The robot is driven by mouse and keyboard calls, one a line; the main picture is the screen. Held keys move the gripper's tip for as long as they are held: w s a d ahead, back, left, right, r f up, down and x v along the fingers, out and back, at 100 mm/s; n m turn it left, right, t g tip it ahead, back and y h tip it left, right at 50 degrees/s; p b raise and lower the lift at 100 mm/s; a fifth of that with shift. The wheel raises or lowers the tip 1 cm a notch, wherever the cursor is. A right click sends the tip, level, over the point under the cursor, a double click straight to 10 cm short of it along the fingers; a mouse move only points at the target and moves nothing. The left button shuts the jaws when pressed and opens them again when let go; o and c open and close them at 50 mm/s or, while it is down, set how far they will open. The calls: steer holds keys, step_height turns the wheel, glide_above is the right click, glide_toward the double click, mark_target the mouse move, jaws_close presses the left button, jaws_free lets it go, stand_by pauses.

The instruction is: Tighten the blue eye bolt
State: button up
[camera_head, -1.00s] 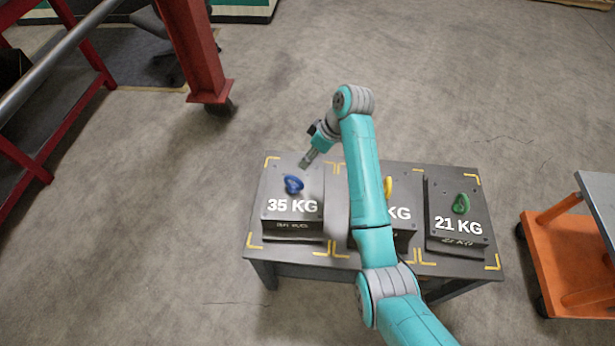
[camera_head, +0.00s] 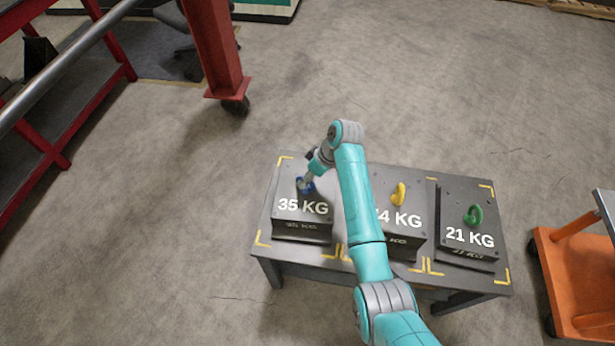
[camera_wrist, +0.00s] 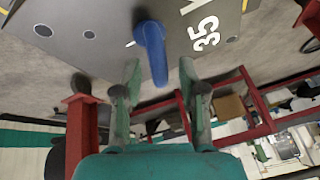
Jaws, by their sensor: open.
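The blue eye bolt (camera_head: 305,186) stands on top of the left mould base (camera_head: 302,225), marked 35 KG. In the wrist view the blue eye bolt (camera_wrist: 151,50) shows edge-on, its ring reaching toward my gripper. My gripper (camera_head: 308,180) is at the bolt in the head view and partly covers it. In the wrist view my gripper (camera_wrist: 160,75) is open, with one finger on each side of the ring's end. I see a gap between each finger and the ring, and no clear contact.
A yellow eye bolt (camera_head: 399,194) is on the middle base and a green one (camera_head: 474,215) on the 21 KG base. All three bases stand on a dark table (camera_head: 262,222). A red frame (camera_head: 222,60) stands behind left, an orange cart (camera_head: 575,275) at right.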

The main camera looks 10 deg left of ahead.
jaws_close()
steer(key=shift+m, duration=0.4)
stand_by(0.6)
steer(key=m+t, duration=0.1)
steer(key=m, duration=0.2)
steer(key=shift+s+t, duration=0.1)
steer(key=shift+t, duration=0.3)
steer(key=m+t, duration=0.1)
steer(key=m, duration=0.2)
steer(key=shift+s+m+h, duration=0.1)
steer(key=shift+m+h, duration=0.2)
steer(key=shift+h, duration=0.1)
steer(key=m+t+h, duration=0.1)
steer(key=m, duration=0.2)
steer(key=shift+a, duration=0.15)
steer(key=shift+m+t+h, duration=0.6)
steer(key=shift+m, duration=1.2)
steer(key=shift+r, duration=0.1)
